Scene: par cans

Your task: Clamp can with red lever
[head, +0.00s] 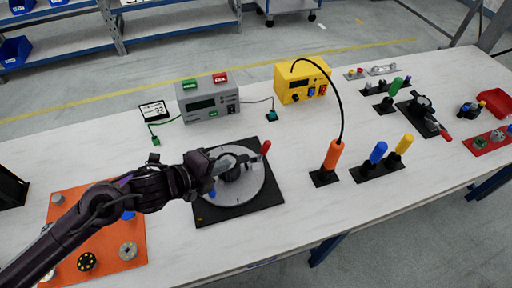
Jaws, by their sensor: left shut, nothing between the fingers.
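The red lever (265,147) sticks up at the upper right edge of a round grey turntable-like fixture (255,187) on a black base plate (238,213). A dark round part, perhaps the can, sits near the fixture's middle and is partly covered by my gripper. My left gripper (213,190) reaches over the fixture's left side with its fingers shut and empty. Its tips are left of the red lever and apart from it. A small blue piece shows by the fingertips; I cannot tell what it is. My right gripper is not in view.
An orange plate (108,240) with round parts lies under my left arm. A grey box (209,99) and a yellow box (302,82) stand behind. Orange (333,154), blue (377,153) and yellow (404,144) handles stand at right. A second red-handled clamp (425,110) lies farther right. The front middle table is clear.

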